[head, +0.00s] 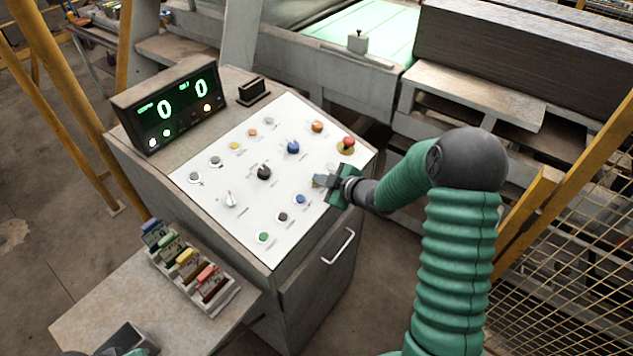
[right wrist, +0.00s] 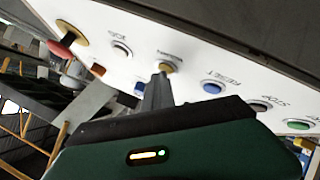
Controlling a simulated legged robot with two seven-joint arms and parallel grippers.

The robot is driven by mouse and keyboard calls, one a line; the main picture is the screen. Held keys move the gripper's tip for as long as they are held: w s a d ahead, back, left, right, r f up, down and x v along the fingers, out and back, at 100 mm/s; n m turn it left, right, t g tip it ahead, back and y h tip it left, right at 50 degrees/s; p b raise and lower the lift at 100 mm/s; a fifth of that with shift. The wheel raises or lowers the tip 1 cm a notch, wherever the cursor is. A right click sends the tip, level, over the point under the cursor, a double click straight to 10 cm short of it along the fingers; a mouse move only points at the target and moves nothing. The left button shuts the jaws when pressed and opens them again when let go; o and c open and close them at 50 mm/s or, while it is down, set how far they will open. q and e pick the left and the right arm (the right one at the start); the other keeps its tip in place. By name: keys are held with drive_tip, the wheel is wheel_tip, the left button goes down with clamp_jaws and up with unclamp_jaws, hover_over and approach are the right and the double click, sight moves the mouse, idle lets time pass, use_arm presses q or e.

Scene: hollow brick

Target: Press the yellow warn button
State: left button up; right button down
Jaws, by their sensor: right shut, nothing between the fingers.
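The yellow warn button (right wrist: 168,67) is on the white sloping panel, with a label printed beside it.
A red mushroom button (head: 348,142) stands above my right gripper in the head view. A display (head: 170,105) reads 0 and 0. A rack of coloured blocks (head: 190,270) stands on a side table.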

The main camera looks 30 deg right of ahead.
drive_tip(key=shift+s+d+r+p, duration=0.15)
drive_tip(key=shift+s+r+p, duration=0.05)
drive_tip(key=shift+r+p, duration=0.55)
drive_tip(key=shift+r, duration=0.1)
drive_tip(key=r+p, duration=0.1)
drive_tip(key=s+r+p, duration=0.1)
drive_tip(key=r+p, duration=0.2)
drive_tip(key=shift+s+d+r, duration=0.15)
drive_tip(key=shift+d+r, duration=0.1)
drive_tip(key=shift+r, duration=0.1)
idle(0.3)
